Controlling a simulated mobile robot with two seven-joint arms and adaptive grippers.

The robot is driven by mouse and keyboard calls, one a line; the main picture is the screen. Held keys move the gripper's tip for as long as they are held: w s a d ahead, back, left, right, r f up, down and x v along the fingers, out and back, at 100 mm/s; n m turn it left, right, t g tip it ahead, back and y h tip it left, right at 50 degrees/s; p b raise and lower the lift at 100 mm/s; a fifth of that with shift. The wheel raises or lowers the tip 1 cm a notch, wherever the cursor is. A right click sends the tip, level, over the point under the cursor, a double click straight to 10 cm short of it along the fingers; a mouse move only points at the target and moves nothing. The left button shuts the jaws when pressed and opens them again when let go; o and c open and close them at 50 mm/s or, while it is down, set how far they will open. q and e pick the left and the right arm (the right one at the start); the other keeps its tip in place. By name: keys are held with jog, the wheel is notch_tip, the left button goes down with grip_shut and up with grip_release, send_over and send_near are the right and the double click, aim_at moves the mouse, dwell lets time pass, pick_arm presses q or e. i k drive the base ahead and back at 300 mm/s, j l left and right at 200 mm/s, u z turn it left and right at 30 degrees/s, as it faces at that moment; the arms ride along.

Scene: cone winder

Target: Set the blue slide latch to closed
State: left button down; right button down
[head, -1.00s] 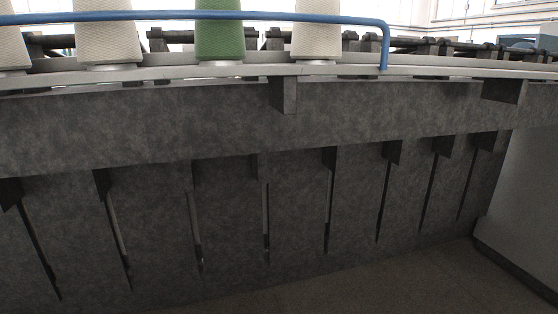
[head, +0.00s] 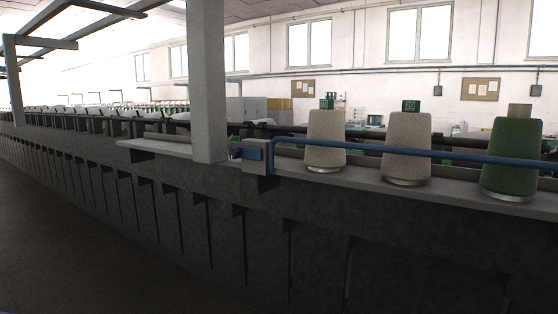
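A small blue part (head: 254,154), which may be the slide latch, sits on the front of a grey box (head: 261,145) at the machine's edge, just right of a grey post. It is too small to tell its position. Neither of my grippers is in view.
A thick grey post (head: 207,80) rises from the ledge. The long dark machine front (head: 200,215) runs away left. Bare floor (head: 50,240) lies at lower left.

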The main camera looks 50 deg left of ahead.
aim_at(235, 152)
jog(key=u, duration=1.8)
